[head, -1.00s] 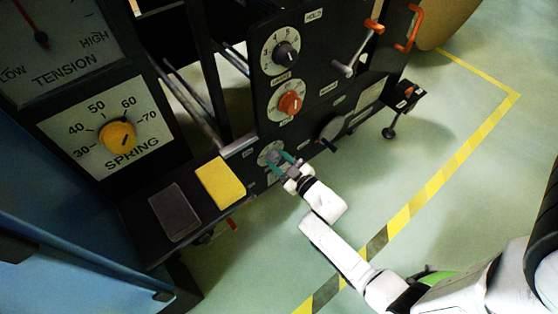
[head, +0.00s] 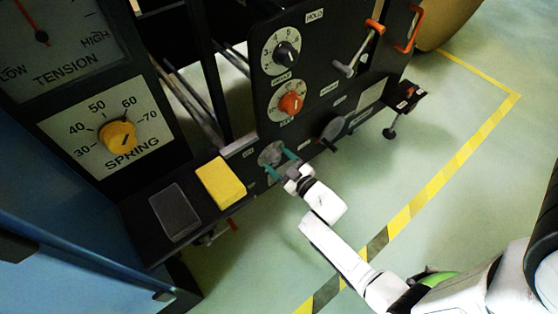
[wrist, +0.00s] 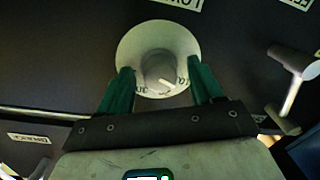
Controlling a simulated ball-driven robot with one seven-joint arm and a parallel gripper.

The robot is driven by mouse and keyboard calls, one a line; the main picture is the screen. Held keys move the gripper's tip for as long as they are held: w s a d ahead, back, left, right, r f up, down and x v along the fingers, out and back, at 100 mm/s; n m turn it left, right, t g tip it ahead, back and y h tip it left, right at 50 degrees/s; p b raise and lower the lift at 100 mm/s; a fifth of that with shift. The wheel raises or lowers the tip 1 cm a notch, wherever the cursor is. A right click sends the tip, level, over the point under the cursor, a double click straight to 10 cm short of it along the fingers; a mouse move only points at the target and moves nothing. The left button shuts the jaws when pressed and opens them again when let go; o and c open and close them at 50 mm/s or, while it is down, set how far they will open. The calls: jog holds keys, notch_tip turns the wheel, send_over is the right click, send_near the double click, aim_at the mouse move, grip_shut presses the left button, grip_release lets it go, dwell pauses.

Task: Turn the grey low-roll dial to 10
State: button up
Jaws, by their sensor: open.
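The grey low-roll dial (wrist: 158,66) is a round grey knob on a pale round plate, with a label starting "LOW" upside down above it in the wrist view. Its white pointer mark slants toward the lower right of the picture; the numbers nearby are partly cut off and too small to read surely. In the head view the dial (head: 271,152) sits low on the black panel, below the orange dial. My gripper (wrist: 162,82) is open, its two green fingers either side of the lower part of the plate, apart from the knob. It also shows in the head view (head: 279,162).
The orange dial (head: 291,103) and a dark dial (head: 286,55) are above. A yellow block (head: 220,182) lies on the ledge at left. Floor on the right is clear.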

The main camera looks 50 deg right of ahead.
jog(key=p+v, duration=0.3)
jog(key=v, duration=0.7)
jog(key=shift+s, duration=0.4)
